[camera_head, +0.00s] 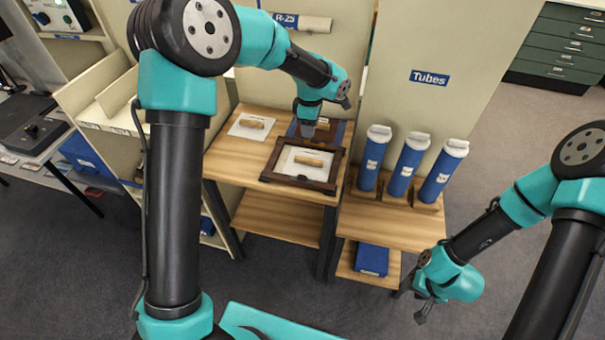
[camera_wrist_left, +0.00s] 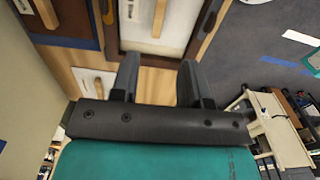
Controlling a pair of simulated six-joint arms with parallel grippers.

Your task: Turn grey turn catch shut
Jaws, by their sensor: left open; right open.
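A dark brown wooden frame or shallow box (camera_head: 297,185) lies on the wooden shelf top. Inside it is a white panel (camera_head: 290,168) with a tan wooden bar (camera_head: 310,161). My left gripper (camera_head: 308,130) is above the frame's back edge, pointing down. In the left wrist view its two fingers (camera_wrist_left: 157,85) are apart with nothing between them, and the brown rim (camera_wrist_left: 207,30) and white panel (camera_wrist_left: 180,35) show beyond. I cannot make out the grey turn catch in either view. My right gripper (camera_head: 427,308) is open and empty at the lower right.
Another white card with a tan bar (camera_head: 252,122) lies left of the frame. A blue-and-brown item (camera_head: 327,128) lies behind it. Several blue tubes with white caps (camera_head: 411,160) stand on the right-hand shelf. A blue box (camera_head: 372,260) is below them. Floor around the shelves is clear.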

